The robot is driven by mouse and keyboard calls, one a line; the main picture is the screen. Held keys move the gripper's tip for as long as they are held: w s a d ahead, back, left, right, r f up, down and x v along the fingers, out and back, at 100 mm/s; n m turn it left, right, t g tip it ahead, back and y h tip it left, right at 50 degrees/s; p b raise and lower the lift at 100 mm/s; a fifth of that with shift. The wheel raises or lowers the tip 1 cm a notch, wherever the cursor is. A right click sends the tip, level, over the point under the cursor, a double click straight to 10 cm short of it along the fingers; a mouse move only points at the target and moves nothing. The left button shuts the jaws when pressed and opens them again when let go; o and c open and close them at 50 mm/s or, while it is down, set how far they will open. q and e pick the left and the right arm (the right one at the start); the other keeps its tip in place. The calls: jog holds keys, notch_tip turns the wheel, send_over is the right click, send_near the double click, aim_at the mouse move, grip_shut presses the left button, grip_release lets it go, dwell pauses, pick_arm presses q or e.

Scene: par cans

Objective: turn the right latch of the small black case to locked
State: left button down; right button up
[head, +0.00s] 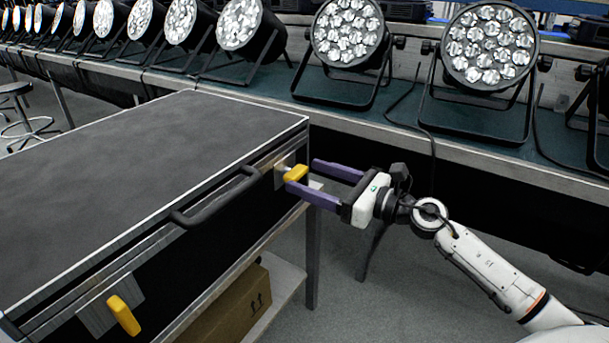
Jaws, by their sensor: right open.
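The small black case (130,150) lies on a table at the left, with its lid closed and its front facing me. Its right latch (296,173) is a yellow knob on a metal plate near the case's right end. Its left latch (124,315) is a yellow knob on another plate, tilted. My right gripper (304,180) is open, with its two purple fingers pointing at the right latch. The fingertips are on either side of the yellow knob; I cannot tell whether they touch it. My left gripper is not in view.
A black handle (215,195) sticks out of the case's front between the latches. A cardboard box (232,308) sits on the shelf below. Several par cans (489,47) stand on a long bench (470,148) behind. The floor below my right arm is clear.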

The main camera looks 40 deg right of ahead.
jog(key=shift+x, duration=1.1)
